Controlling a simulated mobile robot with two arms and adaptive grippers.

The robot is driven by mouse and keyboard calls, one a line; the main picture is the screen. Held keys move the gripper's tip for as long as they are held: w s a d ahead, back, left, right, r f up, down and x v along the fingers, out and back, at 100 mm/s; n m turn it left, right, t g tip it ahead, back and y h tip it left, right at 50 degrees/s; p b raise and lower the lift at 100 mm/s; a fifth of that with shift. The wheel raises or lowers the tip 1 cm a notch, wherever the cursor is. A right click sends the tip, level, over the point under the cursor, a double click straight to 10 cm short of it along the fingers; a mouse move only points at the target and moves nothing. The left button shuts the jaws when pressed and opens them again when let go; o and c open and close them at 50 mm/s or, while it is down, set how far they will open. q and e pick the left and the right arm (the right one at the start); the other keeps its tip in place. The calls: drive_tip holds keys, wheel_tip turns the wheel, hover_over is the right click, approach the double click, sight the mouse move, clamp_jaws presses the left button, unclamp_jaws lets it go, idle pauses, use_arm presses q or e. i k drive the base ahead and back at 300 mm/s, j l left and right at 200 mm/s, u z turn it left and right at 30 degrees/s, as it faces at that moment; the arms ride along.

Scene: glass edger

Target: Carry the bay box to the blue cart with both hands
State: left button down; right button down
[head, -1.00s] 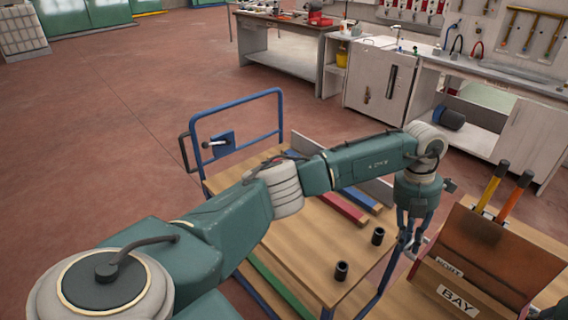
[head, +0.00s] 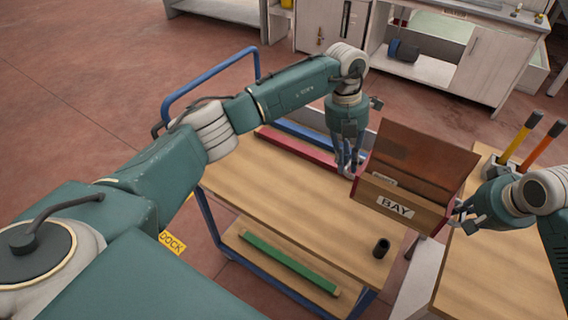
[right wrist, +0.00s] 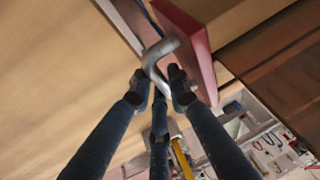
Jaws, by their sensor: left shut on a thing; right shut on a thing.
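The brown bay box (head: 369,192), with a white BAY label on its front and an open, upright lid, appears over the right end of the blue cart's wooden top (head: 262,195). Whether its underside touches the cart is hidden. My left gripper (head: 348,171) is shut at the box's left side. My right gripper (head: 458,212) is shut at its right side. In the right wrist view my right gripper (right wrist: 160,80) closes around a grey metal handle (right wrist: 157,54) on the box's reddish end.
A wooden bench (head: 490,265) with yellow- and orange-handled tools stands at right. The cart top's left part is clear.

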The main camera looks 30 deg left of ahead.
sight(285, 188)
drive_tip(key=j, duration=1.75)
